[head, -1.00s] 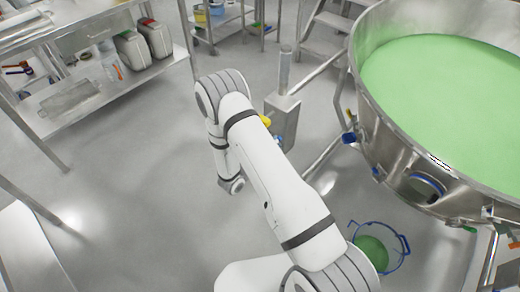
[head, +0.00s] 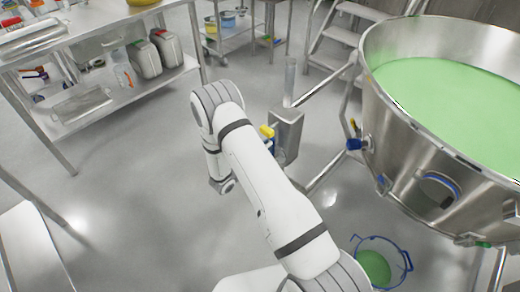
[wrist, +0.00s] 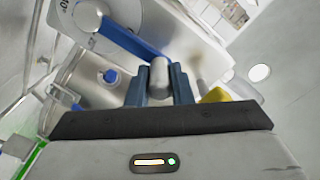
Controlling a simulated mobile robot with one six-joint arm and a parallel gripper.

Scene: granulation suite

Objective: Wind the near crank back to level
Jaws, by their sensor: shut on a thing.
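In the wrist view, the crank's blue arm (wrist: 133,40) slants from a pale round dial (wrist: 92,22) at upper left down to a grey knob (wrist: 158,70). My gripper (wrist: 160,82) is shut on this knob, with one blue-grey finger on each side. In the head view, my own white arm hides the gripper and most of the crank. A grey steel box (head: 287,130) on a post stands just beyond my arm. A yellow part (head: 267,132) shows at its left side, and also beside my right finger in the wrist view (wrist: 216,96).
A large steel vessel (head: 410,150) of green material stands at the right. A blue-rimmed bucket (head: 405,262) with green contents is on the floor below it. A steel shelf unit (head: 125,100) with canisters stands at the left. Floor (head: 150,190) left of my arm is clear.

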